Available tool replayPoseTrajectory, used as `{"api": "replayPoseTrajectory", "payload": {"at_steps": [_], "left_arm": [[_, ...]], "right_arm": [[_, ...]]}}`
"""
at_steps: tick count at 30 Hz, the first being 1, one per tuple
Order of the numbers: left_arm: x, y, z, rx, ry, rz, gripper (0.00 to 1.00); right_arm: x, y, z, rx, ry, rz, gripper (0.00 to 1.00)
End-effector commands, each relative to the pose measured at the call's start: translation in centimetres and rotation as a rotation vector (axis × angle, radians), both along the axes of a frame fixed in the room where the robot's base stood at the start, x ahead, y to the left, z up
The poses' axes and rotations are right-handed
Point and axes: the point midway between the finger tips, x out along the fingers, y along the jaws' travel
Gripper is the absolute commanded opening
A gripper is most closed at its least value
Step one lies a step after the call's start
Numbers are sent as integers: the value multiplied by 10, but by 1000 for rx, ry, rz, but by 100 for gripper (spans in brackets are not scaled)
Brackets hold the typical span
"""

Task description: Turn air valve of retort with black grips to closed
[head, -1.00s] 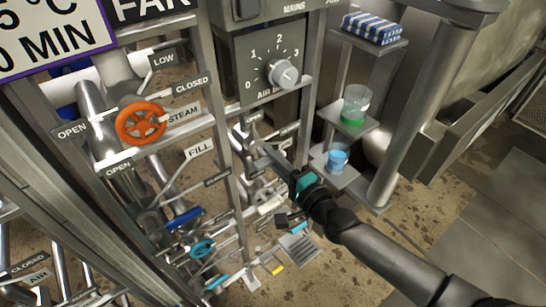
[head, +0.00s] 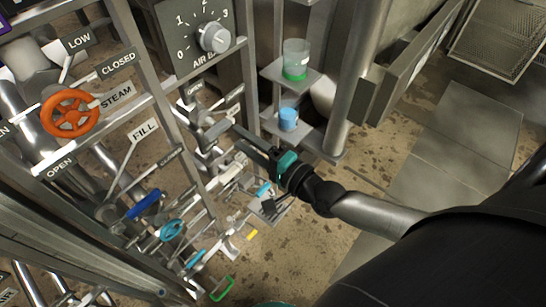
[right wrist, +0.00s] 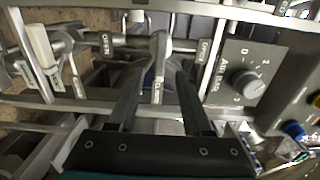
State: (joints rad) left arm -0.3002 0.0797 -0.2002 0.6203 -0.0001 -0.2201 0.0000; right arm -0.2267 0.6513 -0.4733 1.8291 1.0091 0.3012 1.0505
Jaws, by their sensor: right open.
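My right gripper (head: 238,130) reaches in from the right, at a metal pipe valve (head: 203,132) below the air dial; its fingers are open. In the right wrist view the two dark fingers (right wrist: 158,72) stand apart on either side of a grey lever (right wrist: 160,58). I cannot tell whether a finger touches the lever. Black grips do not show clearly on this valve; the fingers hide part of it. My left gripper is not identifiable in view.
The AIR dial (head: 214,38) is above the valve. An orange STEAM handwheel (head: 70,113) is at left. Shelves with a green-liquid beaker (head: 295,60) and a blue cup (head: 288,119) stand close beyond my gripper. Upright frame bars (head: 160,95) and lower coloured valves crowd the left.

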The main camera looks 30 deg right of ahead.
Motion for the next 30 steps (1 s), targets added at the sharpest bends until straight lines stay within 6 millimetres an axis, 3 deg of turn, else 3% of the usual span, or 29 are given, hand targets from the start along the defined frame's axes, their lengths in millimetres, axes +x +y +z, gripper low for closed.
{"api": "replayPoseTrajectory", "payload": {"at_steps": [6, 13, 30], "left_arm": [[0, 0, 1, 0, 0, 0, 50], [0, 0, 2, 0, 0, 1, 50], [0, 0, 3, 0, 0, 1, 50]], "right_arm": [[-39, -16, -1, -2, 6, 2, 50], [-66, -27, -1, -2, 4, 2, 50], [-77, -32, 0, 1, 0, 1, 50]]}}
